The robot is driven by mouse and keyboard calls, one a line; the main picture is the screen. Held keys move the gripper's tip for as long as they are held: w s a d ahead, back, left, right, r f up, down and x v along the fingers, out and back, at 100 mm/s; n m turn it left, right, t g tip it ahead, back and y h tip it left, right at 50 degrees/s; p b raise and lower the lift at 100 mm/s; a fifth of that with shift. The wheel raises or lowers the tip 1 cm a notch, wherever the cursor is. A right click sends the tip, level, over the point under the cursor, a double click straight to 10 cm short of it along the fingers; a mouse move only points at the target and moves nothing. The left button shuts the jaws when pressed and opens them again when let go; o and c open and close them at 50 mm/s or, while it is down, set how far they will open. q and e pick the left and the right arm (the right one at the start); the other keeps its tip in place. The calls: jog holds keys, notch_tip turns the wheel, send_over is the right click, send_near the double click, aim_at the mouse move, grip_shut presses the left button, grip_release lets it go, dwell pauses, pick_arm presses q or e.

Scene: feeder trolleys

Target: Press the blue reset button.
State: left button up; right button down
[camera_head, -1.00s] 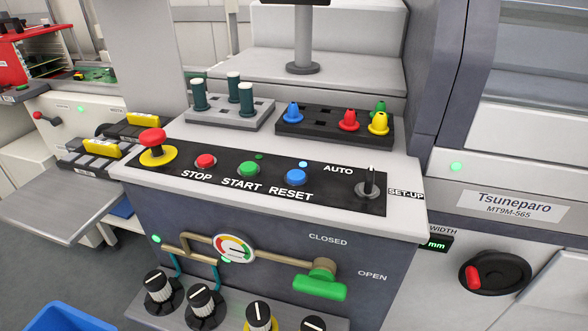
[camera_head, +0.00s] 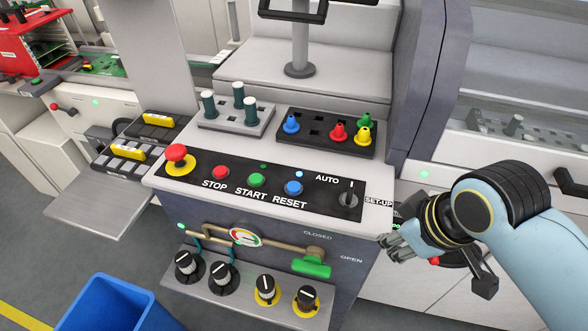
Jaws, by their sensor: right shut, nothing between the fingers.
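The blue reset button (camera_head: 293,188) sits on the black control panel (camera_head: 322,198), above the word RESET. A small blue light (camera_head: 301,171) shows just behind it. The green start button (camera_head: 257,180) and the red stop button (camera_head: 220,172) are to its left. The AUTO/SET-UP switch (camera_head: 348,198) is to its right. My right gripper (camera_head: 388,243) is shut and empty, at the right side of the console, to the right of and lower in the picture than the blue button, and apart from it. My left gripper is not in view.
A red mushroom button (camera_head: 176,156) on a yellow base stands at the panel's left end. Behind the panel are a grey block with dark pegs (camera_head: 239,112) and a black block with coloured nozzles (camera_head: 318,145). A green valve handle (camera_head: 312,269) juts from the front. A blue bin (camera_head: 117,305) stands lower left.

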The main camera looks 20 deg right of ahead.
jog(key=w+a+r+n+y, duration=0.1)
jog(key=w+a+r+n, duration=0.1)
jog(key=w, duration=0.2)
jog(key=w+a+r+n+t+y+p, duration=0.1)
jog(key=w+a+r+n, duration=0.1)
jog(key=w+a+n, duration=0.1)
jog(key=w+a+r+n+t+y, duration=0.1)
jog(key=w+a+r+n, duration=0.1)
jog(key=w, duration=0.2)
jog(key=shift+w+a+n, duration=0.2)
jog(key=shift+w+n, duration=0.1)
jog(key=w+a+r+n+t+y+p, duration=0.1)
jog(key=w+a+r+n+y, duration=0.1)
jog(key=w+a+r+n, duration=0.2)
jog(key=shift+w+a+r+n, duration=0.2)
jog(key=shift+w+r+n, duration=0.3)
jog(key=shift+w, duration=0.6)
jog(key=shift+f, duration=0.15)
jog(key=b, duration=0.7)
send_over(292, 189)
notch_tip(292, 189, down, 7)
jog(key=shift+f, duration=0.1)
jog(key=shift+f+b, duration=0.45)
jog(key=shift+f, duration=0.3)
jog(key=shift+f, duration=0.4)
